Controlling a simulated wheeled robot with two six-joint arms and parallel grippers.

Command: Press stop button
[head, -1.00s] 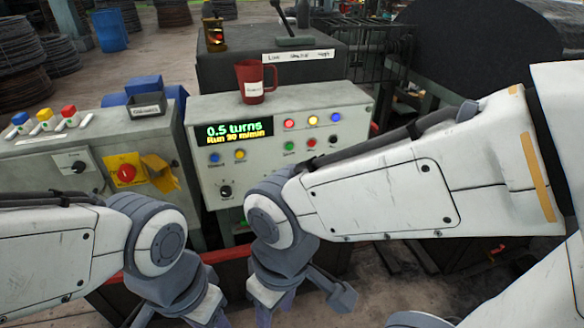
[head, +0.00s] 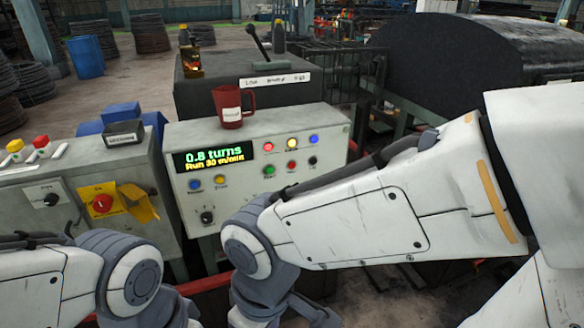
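A grey control panel (head: 335,128) stands at the centre. Its display (head: 215,157) reads 0.8 turns, Run 30 m/min. Among its lower buttons are a green button (head: 268,170) and a red button (head: 291,166); their labels are too small to read surely. Another red button (head: 267,147) is in the upper row. My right gripper (head: 287,312) hangs below the panel front, cut off by the bottom edge; whether it is open is unclear. My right forearm crosses in front of the panel's lower right. My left wrist is at the bottom left, its gripper below the picture.
A red mug (head: 231,108) stands on the panel's top. A left cabinet has a red rotary switch (head: 101,203) on yellow and several coloured buttons. A lever (head: 258,45) rises from the dark housing behind the panel.

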